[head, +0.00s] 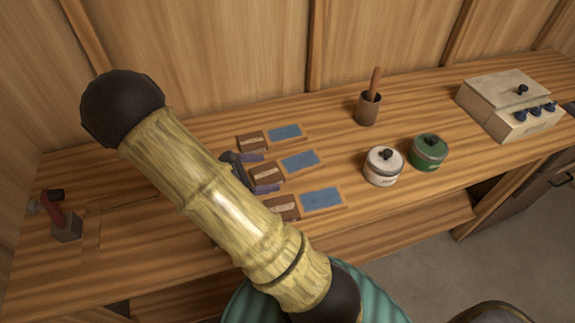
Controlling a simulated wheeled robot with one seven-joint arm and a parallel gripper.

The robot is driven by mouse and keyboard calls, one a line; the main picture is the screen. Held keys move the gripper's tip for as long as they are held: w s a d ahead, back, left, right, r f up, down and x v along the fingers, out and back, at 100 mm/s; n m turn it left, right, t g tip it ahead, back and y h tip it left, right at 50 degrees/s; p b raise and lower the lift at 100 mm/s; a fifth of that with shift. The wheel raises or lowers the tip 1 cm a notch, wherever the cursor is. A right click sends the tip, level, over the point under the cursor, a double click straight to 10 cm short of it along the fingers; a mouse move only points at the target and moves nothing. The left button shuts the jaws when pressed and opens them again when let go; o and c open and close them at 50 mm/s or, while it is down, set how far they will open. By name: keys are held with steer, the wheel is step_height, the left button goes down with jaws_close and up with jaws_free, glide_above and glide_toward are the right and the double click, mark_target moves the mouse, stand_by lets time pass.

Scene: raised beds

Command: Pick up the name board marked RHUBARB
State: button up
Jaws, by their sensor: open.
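Three small brown boards with pale labels lie in a row on the wooden bench, each beside a blue panel: a far one (251,140), a middle one (266,171) and a near one (284,207). Their lettering is too small to read, so I cannot tell which is marked RHUBARB. My gripper (271,172) is open, with its purple fingers on the far and near sides of the middle board. I cannot tell whether they touch it.
A white lidded pot (383,168) and a green one (429,153) stand to the right. A brown cup (367,109) with a wooden handle is behind them. A pale box with knobs (513,106) is at far right, and a red-handled tool on a block (66,229) at far left.

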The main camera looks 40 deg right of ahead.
steer(key=shift+x, duration=0.8)
steer(key=c, duration=1.1)
step_height(320, 180, up, 10)
steer(key=shift+p, duration=0.5)
